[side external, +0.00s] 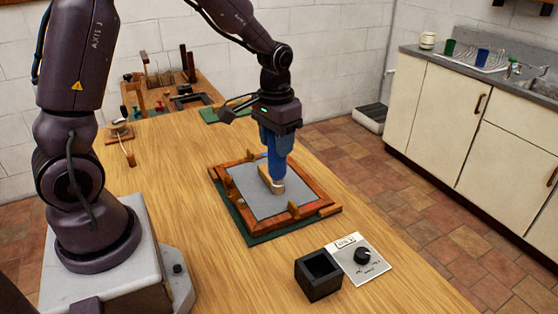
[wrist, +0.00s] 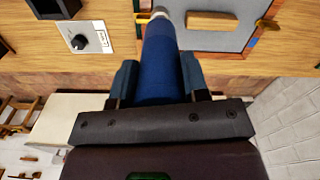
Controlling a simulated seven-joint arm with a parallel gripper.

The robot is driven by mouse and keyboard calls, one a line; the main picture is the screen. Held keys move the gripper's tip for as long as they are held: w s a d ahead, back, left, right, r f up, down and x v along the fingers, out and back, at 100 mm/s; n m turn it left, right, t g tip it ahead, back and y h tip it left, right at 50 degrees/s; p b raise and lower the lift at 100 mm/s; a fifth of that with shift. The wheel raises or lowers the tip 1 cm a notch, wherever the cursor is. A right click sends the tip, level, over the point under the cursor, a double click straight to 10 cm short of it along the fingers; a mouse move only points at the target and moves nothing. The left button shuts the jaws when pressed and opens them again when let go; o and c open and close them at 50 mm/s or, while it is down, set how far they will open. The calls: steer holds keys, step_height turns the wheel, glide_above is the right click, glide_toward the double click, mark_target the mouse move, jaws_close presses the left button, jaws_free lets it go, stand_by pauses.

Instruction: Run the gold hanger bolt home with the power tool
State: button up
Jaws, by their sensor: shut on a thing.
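My gripper (side external: 275,132) is shut on a blue power tool (side external: 277,165), which points down over a grey panel (side external: 250,192) in a wooden frame. In the wrist view, my gripper (wrist: 158,78) has a finger on each side of the blue tool (wrist: 158,60). The tool's pale metal tip (wrist: 160,13) is at the panel's edge in that view. A wooden block (side external: 268,178) on the panel is close to the tip, and it also shows in the wrist view (wrist: 212,21). I cannot make out the gold hanger bolt; the tool may hide it.
The frame (side external: 318,192) lies on a green mat (side external: 262,238). A black open box (side external: 318,276) and a dial plate (side external: 372,270) stand at the table's front. Tools and a rack (side external: 160,90) fill the far end. Bare tabletop (side external: 185,240) lies left of the frame.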

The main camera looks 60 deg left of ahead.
steer(key=s+a+r+n, duration=0.1)
steer(key=s+a+n, duration=0.15)
steer(key=a, duration=0.55)
steer(key=s+a+r+n, duration=0.1)
steer(key=s+a+n, duration=0.1)
steer(key=s+a, duration=0.35)
steer(key=shift+m, duration=0.45)
steer(key=shift+w+a+f, duration=0.2)
steer(key=shift+f, duration=0.7)
steer(key=shift+w+a+f, duration=0.15)
steer(key=shift+a+f, duration=0.05)
steer(key=shift+f, duration=0.65)
steer(key=shift+w+a+f, duration=0.2)
steer(key=shift+f, duration=1.85)
stand_by(0.7)
steer(key=o, duration=0.6)
steer(key=c, duration=0.6)
steer(key=shift+r, duration=2.6)
